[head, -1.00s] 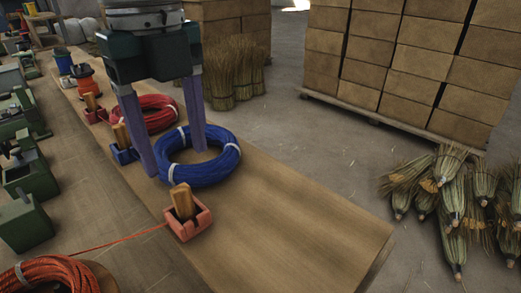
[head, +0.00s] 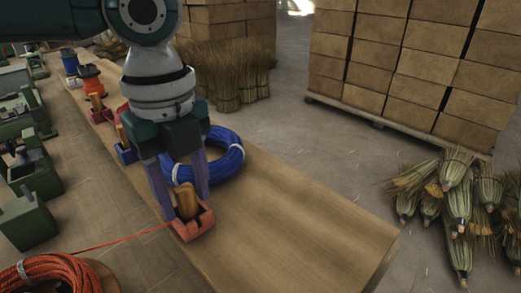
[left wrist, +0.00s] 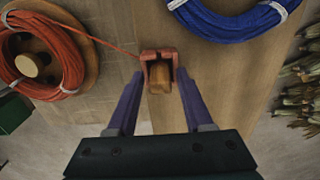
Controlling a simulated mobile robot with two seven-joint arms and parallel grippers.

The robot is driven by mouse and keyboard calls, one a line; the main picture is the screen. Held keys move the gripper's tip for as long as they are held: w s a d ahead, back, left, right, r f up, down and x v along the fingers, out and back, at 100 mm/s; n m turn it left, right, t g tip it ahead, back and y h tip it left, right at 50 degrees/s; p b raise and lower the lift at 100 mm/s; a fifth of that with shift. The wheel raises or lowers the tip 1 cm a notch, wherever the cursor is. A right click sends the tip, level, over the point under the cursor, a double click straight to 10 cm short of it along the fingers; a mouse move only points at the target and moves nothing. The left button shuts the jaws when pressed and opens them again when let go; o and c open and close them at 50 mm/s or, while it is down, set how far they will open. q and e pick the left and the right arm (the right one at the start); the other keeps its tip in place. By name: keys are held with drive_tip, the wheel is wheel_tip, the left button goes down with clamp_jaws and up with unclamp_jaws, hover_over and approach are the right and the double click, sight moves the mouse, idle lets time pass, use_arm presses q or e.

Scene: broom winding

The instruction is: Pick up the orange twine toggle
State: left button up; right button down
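The orange twine toggle is a wooden block (head: 186,200) standing in an orange-red holder (head: 196,228) on the bench, with an orange twine (head: 120,241) running left from it. My left gripper (head: 184,206) is open above it, its two purple fingers on either side of the wooden block. In the left wrist view the wooden block (left wrist: 160,78) lies between and just ahead of the open fingertips, with the holder (left wrist: 147,56) around its far end. I cannot tell whether the fingers touch it. My right gripper is not in view.
A blue coil (head: 225,160) lies on the bench (head: 300,215) just behind the gripper. A coil of orange twine (head: 45,275) sits at the lower left. Further back are blue (head: 124,151) and red (head: 100,113) holders. The bench to the right is clear.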

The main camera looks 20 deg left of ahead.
use_arm(q)
clamp_jaws()
drive_tip(key=shift+r, duration=0.1)
idle(0.4)
